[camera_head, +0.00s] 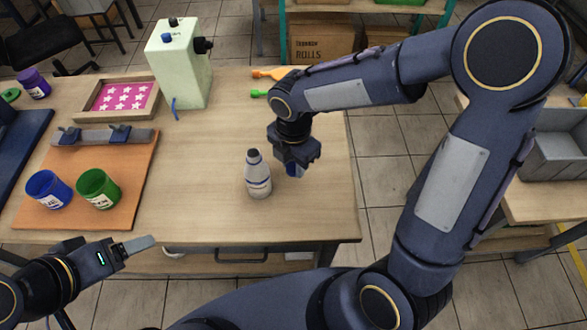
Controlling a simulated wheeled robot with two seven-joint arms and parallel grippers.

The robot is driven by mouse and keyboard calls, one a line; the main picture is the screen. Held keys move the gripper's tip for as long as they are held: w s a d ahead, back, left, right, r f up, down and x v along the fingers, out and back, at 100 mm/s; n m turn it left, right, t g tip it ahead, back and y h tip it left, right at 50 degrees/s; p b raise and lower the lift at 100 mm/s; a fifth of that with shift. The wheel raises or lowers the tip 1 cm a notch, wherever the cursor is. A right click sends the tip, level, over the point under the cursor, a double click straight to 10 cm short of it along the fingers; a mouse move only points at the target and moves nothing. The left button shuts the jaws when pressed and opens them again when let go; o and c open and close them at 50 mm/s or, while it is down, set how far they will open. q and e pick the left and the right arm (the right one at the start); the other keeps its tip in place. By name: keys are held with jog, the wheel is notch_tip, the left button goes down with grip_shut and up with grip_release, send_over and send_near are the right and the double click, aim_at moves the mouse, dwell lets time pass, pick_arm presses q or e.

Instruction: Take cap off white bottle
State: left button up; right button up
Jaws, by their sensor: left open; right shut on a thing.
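The white bottle (258,182) stands upright near the front right of the wooden table. It has a dark band and a dark top (253,154); I cannot tell whether this is a cap or the bare neck. My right gripper (294,166) points down just right of the bottle, apart from it. It is shut on a small blue thing (293,171), mostly hidden by the fingers; I cannot tell what it is. My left gripper (122,250) is open and empty, low in front of the table's front edge.
A blue cup (49,189) and a green cup (98,188) stand on an orange board (137,165). Behind are a framed pink star sheet (122,95) and a pale green machine (183,70). Orange and green tools lie at the back right. The table's middle is clear.

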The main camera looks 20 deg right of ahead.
aim_at(294, 166)
jog(key=shift+w+f, duration=0.15)
jog(key=shift+f, duration=1.55)
jog(key=shift+f+b, duration=0.15)
jog(key=shift+b, duration=0.2)
jog(key=o, duration=1.1)
